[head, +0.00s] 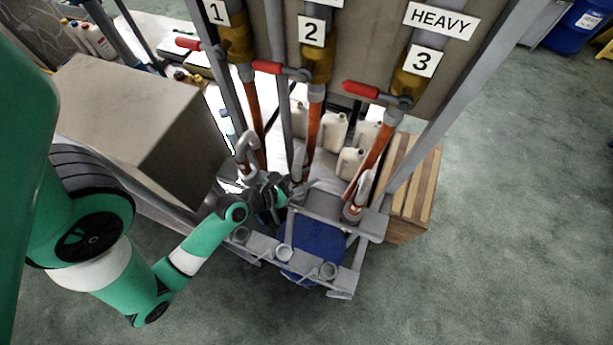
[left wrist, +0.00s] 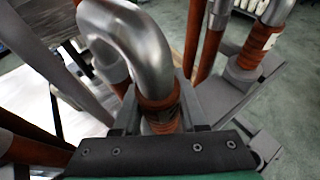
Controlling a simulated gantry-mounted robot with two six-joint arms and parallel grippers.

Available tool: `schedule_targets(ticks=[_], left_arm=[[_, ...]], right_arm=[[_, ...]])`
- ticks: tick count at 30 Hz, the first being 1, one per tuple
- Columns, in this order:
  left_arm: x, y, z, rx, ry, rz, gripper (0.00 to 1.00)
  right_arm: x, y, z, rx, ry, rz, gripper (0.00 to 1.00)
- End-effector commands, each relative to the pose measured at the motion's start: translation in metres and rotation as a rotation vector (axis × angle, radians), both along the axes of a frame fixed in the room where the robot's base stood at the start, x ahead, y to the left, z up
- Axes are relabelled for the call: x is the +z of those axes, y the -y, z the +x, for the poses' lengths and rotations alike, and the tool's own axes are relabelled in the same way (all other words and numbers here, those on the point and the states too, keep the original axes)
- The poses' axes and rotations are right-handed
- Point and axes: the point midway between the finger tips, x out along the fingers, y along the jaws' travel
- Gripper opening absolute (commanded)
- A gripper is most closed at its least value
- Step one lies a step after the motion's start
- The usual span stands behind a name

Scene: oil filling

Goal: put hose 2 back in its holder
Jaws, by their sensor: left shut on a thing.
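Hose 2 hangs as an orange line (head: 314,125) below the valve labelled 2. Its curved grey metal nozzle (head: 298,163) stands roughly upright at my left gripper (head: 286,188). In the left wrist view the nozzle (left wrist: 135,35) is large, and the gripper is shut around the orange section (left wrist: 160,105) below its bend. The gripper is at the grey rack rail (head: 325,217), between nozzles 1 and 3. The gripper hides the holder of hose 2, so I cannot tell whether the nozzle is seated in it. My right gripper is not in view.
The nozzle of hose 1 (head: 247,150) stands close to my left wrist. The nozzle of hose 3 (head: 360,190) stands upright at the right of the rail. A blue container (head: 315,240) is below the rack. White jugs (head: 334,132) stand behind. Open floor lies in front.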

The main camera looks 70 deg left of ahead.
Motion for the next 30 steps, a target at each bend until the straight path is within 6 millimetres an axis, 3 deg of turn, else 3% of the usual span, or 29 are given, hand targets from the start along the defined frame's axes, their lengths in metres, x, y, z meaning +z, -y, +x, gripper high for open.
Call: schedule_targets(ticks=[13, 14, 19, 25, 27, 30], left_arm=[[-0.0039, -0.0003, 0.0002, 0.001, 0.002, 0.001, 0.0], [-0.0039, -0.0003, 0.0002, 0.001, 0.002, 0.001, 0.45], [-0.0043, -0.0002, 0.0002, 0.001, 0.001, 0.001, 0.75], [-0.0048, 0.0, 0.0001, 0.0, 0.0, 0.0, 0.76], [-0.0059, 0.0003, -0.0003, -0.001, -0.003, -0.001, 0.85], [-0.0057, 0.0002, -0.0003, 0.0, -0.002, -0.001, 0.86]], right_arm=[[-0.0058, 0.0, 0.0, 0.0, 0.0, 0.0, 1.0], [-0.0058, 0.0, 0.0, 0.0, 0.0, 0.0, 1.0], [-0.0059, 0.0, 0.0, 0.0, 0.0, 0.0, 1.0], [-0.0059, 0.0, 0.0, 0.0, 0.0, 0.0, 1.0], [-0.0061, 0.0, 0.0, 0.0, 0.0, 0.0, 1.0], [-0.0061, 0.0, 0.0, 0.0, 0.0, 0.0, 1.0]])
